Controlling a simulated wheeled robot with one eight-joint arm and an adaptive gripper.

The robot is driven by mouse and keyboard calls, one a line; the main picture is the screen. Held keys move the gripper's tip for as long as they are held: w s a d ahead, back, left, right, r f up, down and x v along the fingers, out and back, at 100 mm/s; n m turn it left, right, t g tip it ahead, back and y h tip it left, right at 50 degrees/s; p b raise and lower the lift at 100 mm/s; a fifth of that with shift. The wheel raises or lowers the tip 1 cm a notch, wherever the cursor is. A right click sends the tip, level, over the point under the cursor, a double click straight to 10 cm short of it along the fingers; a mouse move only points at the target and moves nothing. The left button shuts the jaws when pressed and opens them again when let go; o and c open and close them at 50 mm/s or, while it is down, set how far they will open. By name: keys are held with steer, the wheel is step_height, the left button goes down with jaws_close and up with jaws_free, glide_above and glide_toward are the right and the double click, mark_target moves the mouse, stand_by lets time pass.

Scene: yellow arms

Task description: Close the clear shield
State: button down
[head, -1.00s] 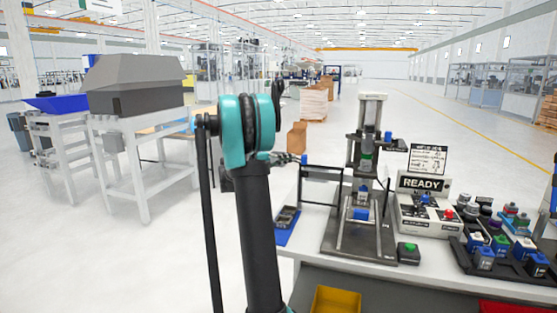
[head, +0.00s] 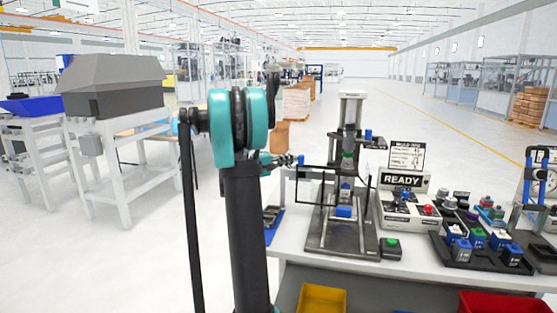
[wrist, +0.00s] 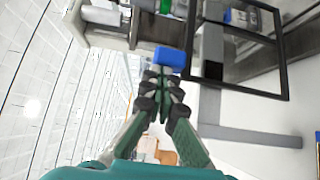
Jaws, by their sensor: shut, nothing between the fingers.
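The clear shield is a see-through panel in a thin black frame (head: 309,204) at the front left of the press (head: 349,115). Its frame also fills the upper right of the wrist view (wrist: 287,68). A blue knob (head: 301,159) sits at the shield's upper left corner; it shows as a blue block in the wrist view (wrist: 170,58). My gripper (wrist: 160,74) is shut and empty, its fingertips right at the blue block. Whether they touch it, I cannot tell. In the head view my gripper (head: 288,160) is small and lies just left of the knob.
The press stands on a white table (head: 290,244). Right of it are a green button box (head: 391,248), a READY panel (head: 404,200) and a rack of coloured parts (head: 480,250). Yellow (head: 322,299) and red (head: 505,303) bins sit at the front.

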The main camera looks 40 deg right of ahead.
steer(key=s+d, duration=0.7)
steer(key=s, duration=0.2)
steer(key=shift+d, duration=0.35)
steer(key=shift+s, duration=0.15)
steer(key=w+a, duration=0.4)
steer(key=a, duration=0.8)
steer(key=shift+w+a, duration=0.15)
steer(key=shift+a, duration=0.25)
steer(key=s+a+f+t+y, duration=0.25)
steer(key=a+f+y, duration=0.25)
steer(key=a+f, duration=0.45)
steer(key=s+a+f+t+y, duration=0.2)
steer(key=s+a+f+y, duration=0.2)
steer(key=a+f, duration=0.55)
steer(key=s+a+f+y, duration=0.2)
steer(key=s+a+y, duration=0.1)
steer(key=a, duration=0.5)
steer(key=s+a+f+y, duration=0.3)
steer(key=a, duration=0.4)
steer(key=s+a+f+y, duration=0.3)
steer(key=a, duration=0.5)
steer(key=shift+s+a+f+n+t, duration=0.2)
steer(key=shift+s+a+n+t, duration=0.1)
steer(key=shift+n+t, duration=0.15)
